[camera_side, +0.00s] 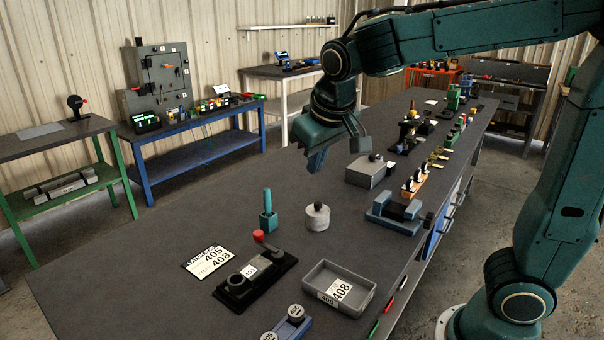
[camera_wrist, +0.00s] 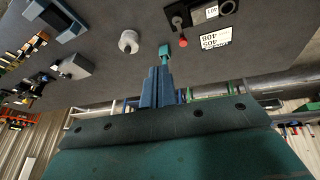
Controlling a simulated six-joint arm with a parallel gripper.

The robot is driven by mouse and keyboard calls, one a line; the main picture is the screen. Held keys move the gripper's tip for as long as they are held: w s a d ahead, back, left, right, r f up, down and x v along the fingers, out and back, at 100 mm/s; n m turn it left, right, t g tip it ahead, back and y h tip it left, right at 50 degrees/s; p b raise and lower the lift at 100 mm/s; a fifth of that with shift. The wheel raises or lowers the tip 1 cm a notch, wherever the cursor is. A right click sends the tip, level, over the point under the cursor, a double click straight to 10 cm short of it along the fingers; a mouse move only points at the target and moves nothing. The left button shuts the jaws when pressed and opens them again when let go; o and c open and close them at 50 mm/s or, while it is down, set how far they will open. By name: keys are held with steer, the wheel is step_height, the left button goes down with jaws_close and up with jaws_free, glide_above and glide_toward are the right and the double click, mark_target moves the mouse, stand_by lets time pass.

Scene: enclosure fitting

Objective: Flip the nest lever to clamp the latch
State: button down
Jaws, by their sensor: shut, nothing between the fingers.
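The nest is a black fixture (camera_side: 245,281) with a white label on a black base plate, at the front of the bench in the side view. Part of it shows at the top edge of the wrist view (camera_wrist: 227,7). I cannot make out the latch clearly inside the nest. My gripper (camera_side: 316,164) is shut and empty, above the bench and well behind the nest; its fingers show in the wrist view (camera_wrist: 156,84).
A teal holder (camera_side: 268,220) with an upright handle and a grey cylinder (camera_side: 317,218) stand between my gripper and the nest. A printed card (camera_side: 208,261) lies left, a grey bin (camera_side: 362,299) right. A grey box (camera_side: 369,171) and blue vise (camera_side: 395,214) stand further right.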

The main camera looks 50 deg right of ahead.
mark_target(268, 245)
steer(key=w+a+f+m+g+h, duration=0.1)
steer(key=w+a+f+h, duration=0.3)
steer(key=w+a+f, duration=0.9)
step_height(268, 245, down, 2)
steer(key=w+m, duration=0.1)
steer(key=w, duration=0.2)
steer(key=shift+f, duration=0.15)
steer(key=shift+f, duration=0.1)
steer(key=x, duration=1)
steer(key=shift+s+d, duration=0.15)
steer(key=shift+d, duration=0.15)
steer(key=d, duration=0.2)
steer(key=shift+s+d, duration=0.3)
steer(key=shift+s, duration=0.1)
steer(key=shift+s+d, duration=0.15)
steer(key=shift+d, duration=0.35)
